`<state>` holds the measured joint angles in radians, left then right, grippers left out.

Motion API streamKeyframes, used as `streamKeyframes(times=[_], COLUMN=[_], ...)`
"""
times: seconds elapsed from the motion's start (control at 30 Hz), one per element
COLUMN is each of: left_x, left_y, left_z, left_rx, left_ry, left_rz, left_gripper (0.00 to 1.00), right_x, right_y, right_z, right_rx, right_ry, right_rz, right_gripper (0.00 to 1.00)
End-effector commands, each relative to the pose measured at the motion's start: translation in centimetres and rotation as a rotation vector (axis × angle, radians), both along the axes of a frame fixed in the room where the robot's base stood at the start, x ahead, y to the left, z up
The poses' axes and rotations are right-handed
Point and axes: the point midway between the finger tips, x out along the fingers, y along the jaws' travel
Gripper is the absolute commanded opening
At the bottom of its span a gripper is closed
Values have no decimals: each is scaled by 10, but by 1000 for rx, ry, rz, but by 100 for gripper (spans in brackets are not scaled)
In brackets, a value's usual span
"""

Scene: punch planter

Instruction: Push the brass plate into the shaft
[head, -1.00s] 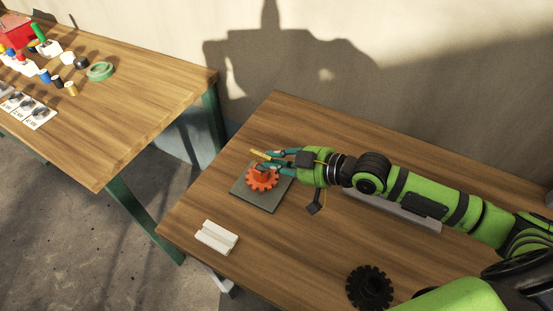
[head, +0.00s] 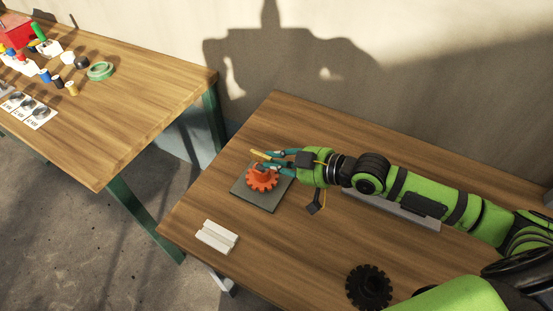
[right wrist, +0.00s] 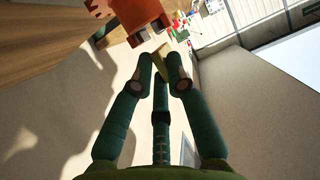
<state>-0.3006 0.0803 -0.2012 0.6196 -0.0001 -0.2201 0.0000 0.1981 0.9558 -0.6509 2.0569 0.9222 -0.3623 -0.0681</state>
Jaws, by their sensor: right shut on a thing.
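My right gripper (head: 272,160) is shut on a thin brass plate (head: 261,155), close above the orange gear (head: 261,180). The gear sits on a dark square base plate (head: 259,205); its shaft is partly hidden by the fingers in the head view. In the right wrist view the brass plate (right wrist: 161,60) sticks out past the fingertips (right wrist: 162,78). An orange part with dark openings (right wrist: 133,18) stands just beyond them, at upper left. The brass plate appears apart from it, but I cannot tell for certain. My left gripper is not in view.
A white grooved block (head: 216,237) lies near the table's left front edge. A black gear (head: 369,287) lies at the front, near my arm. A second table (head: 140,95) with small parts stands at left, across a gap.

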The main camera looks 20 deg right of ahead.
Motion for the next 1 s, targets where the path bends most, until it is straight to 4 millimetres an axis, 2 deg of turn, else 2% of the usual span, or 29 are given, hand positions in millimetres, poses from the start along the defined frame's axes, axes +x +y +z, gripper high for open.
streamKeyframes(times=[1.0], left_x=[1], left_y=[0], left_z=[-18], left_rx=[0], left_ry=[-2], left_rz=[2], left_gripper=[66], right_x=[0], right_y=[0], right_z=[-23], right_rx=[1], right_ry=[-3], right_rz=[0], right_gripper=[0])
